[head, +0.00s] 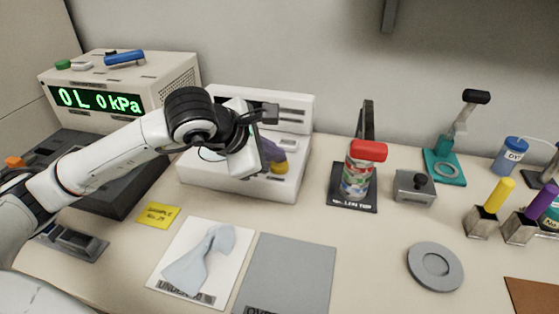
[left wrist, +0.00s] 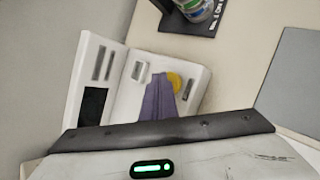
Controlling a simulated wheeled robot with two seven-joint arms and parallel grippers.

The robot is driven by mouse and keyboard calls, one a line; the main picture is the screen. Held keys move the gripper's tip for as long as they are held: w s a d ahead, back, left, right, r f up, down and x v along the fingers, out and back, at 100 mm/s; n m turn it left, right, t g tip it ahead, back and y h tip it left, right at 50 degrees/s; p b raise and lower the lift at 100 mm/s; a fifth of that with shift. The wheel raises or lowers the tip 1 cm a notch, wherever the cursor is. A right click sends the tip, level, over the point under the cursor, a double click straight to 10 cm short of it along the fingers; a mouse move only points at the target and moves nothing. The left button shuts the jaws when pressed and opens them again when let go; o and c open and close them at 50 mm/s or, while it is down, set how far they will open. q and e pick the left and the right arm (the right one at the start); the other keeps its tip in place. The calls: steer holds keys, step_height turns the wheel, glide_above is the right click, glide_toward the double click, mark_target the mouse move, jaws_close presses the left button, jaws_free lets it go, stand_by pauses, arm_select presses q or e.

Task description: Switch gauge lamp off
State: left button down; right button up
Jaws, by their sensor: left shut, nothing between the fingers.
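A beige box (head: 165,75) at the back left has a lit green display (head: 95,99) reading about "0L 0kPa". No part is clearly marked as a gauge lamp. A white device (head: 235,187) with slots stands in the middle back; it also shows in the left wrist view (left wrist: 90,65). A purple piece (head: 270,150) and a yellow round part (head: 279,168) are on its front. My left gripper (head: 268,114) is shut and empty, in front of the device's upper part, hiding some of it. Contact cannot be told. My right gripper is not in view.
A red-topped can (head: 357,180) on a black stand, a grey box with a black knob (head: 414,187) and a teal stand (head: 445,165) are to the right. A cloth (head: 200,262) lies on a white sheet in front. A grey disc (head: 435,268) lies at front right.

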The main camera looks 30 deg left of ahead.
mark_target(275, 167)
arm_select(q)
steer(key=shift+r, duration=0.55)
steer(key=shift+r+p, duration=1.6)
steer(key=shift+r, duration=0.95)
